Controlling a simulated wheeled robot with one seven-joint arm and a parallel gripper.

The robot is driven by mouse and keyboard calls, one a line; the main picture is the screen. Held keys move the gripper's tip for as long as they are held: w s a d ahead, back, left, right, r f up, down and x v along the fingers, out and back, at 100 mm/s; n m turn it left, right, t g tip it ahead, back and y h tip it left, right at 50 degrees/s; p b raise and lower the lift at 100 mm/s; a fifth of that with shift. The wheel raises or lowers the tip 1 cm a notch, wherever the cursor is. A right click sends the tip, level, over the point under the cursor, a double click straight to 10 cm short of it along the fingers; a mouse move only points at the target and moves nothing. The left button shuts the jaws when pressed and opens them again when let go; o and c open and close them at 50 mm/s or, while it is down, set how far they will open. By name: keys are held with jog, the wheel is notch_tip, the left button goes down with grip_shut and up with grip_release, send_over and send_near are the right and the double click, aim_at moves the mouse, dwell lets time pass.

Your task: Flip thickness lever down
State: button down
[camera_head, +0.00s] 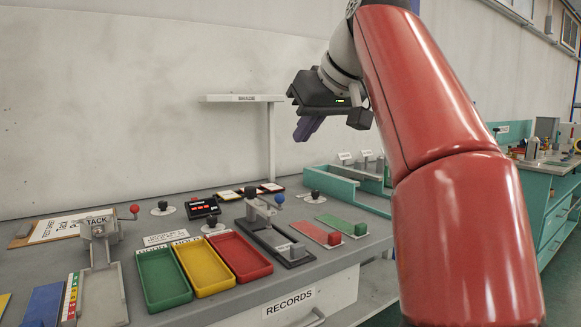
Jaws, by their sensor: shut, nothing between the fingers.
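A grey device on a long dark base (290,256) stands right of the red tray. A lever with a blue ball knob (280,199) stands up at its back; its label is too small to read, so I cannot tell for sure that this is the thickness lever. Another device, labelled TACK (97,224), has a red ball knob (134,208) at the left. My gripper (303,136) hangs in the air above and behind the bench, well clear of both levers. Its purple fingers are shut and empty, pointing down.
Green (163,279), yellow (207,265) and red (240,256) trays stand side by side at the front of the bench. Flat red and green strips (341,225) lie at the right. A shelf on a post (271,145) stands near my gripper. A teal frame (345,191) stands at the back right.

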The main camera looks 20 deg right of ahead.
jog(key=b, duration=0.3)
send_over(282, 199)
notch_tip(282, 199, down, 7)
jog(key=shift+s+d+f+b, duration=0.15)
jog(key=shift+f+b, duration=0.1)
jog(key=shift+f, duration=0.4)
jog(key=shift+s+a+f+b, duration=0.15)
jog(key=shift+f+b, duration=0.15)
jog(key=shift+f, duration=0.35)
jog(key=shift+s+d+f+b, duration=0.15)
jog(key=shift+f+b, duration=0.1)
jog(key=shift+f, duration=0.4)
jog(key=shift+s+f+t+b, duration=0.15)
jog(key=shift+f+t+b, duration=0.15)
jog(key=shift+f+b, duration=0.6)
jog(key=f+t+b, duration=0.1)
jog(key=b, duration=0.3)
jog(key=s+f+t+y+b, duration=0.1)
jog(key=b, duration=0.3)
jog(key=shift+d+f, duration=0.15)
jog(key=shift+d, duration=0.05)
jog(key=shift+w+r+p, duration=0.1)
jog(key=shift+r+p, duration=0.5)
jog(key=shift+p, duration=0.05)
jog(key=shift+r, duration=0.1)
